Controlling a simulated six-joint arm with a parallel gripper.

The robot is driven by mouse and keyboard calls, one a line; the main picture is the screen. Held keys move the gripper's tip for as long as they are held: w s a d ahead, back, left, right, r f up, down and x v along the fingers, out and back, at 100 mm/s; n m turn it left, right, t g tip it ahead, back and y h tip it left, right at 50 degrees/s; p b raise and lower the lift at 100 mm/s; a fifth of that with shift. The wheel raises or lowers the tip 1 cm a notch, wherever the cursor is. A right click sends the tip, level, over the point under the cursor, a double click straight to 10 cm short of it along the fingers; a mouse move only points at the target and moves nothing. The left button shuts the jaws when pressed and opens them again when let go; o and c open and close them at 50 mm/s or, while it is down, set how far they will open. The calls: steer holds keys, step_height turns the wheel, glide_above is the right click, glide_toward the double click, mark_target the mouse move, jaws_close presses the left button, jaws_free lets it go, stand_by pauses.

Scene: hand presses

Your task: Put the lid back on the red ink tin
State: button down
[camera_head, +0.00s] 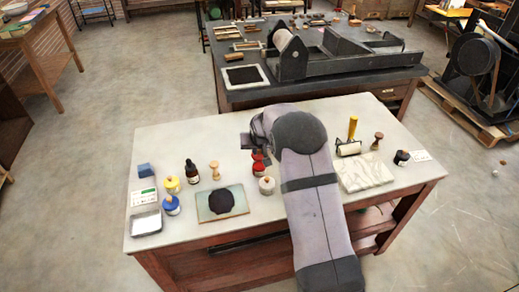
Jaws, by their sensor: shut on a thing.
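A small red tin (259,168) stands upright near the middle of the table, left of my arm. A red round piece (257,155), which looks like its lid, shows just above it in the picture. My gripper (251,148) is at that red piece and appears shut on it. The wrist hides part of the jaws. Whether the lid touches the tin or hangs just over it cannot be told from this view.
A cream jar (267,186) stands just in front of the red tin. An ink slab (222,203), dark bottle (192,172), yellow tin (172,185) and blue tin (171,206) are to the left. A pale stone slab (366,173) and roller (349,148) are right of my arm.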

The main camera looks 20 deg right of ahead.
steer(key=shift+f+b, duration=1.75)
steer(key=shift+f, duration=0.85)
steer(key=shift+f+b, duration=0.15)
steer(key=shift+b, duration=0.6)
stand_by(0.8)
stand_by(0.4)
steer(key=c, duration=1.1)
jaws_free()
steer(key=shift+r+p, duration=2.25)
steer(key=shift+r, duration=1.25)
steer(key=shift+c, duration=0.4)
